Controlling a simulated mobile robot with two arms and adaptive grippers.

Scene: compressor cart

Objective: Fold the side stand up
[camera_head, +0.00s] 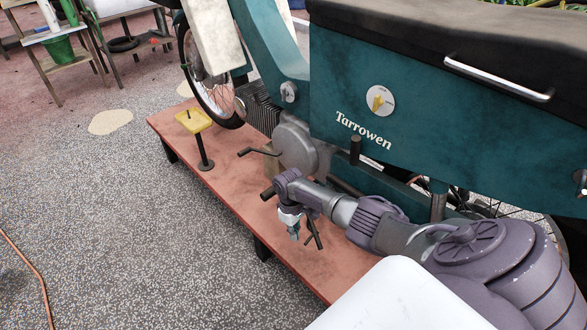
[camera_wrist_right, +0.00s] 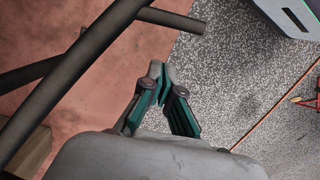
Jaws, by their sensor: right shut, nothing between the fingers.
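A teal motorbike (camera_head: 330,95) marked "Tarrowen" stands on a low red platform (camera_head: 215,175). A dark thin bar with a short crosspiece, which looks like the side stand (camera_head: 314,236), reaches down to the platform under the bike. My right gripper (camera_head: 294,234) is shut and empty, pointing down just left of this bar. In the right wrist view, the shut fingertips (camera_wrist_right: 160,72) show with dark tubes (camera_wrist_right: 75,75) crossing to their left; a gap shows between fingers and tubes. The stand's upper end is hidden behind my right arm. My left gripper is not in view.
A foot peg or pedal (camera_head: 258,151) sticks out beside the engine. A wooden rack (camera_head: 65,55) stands at the back left.

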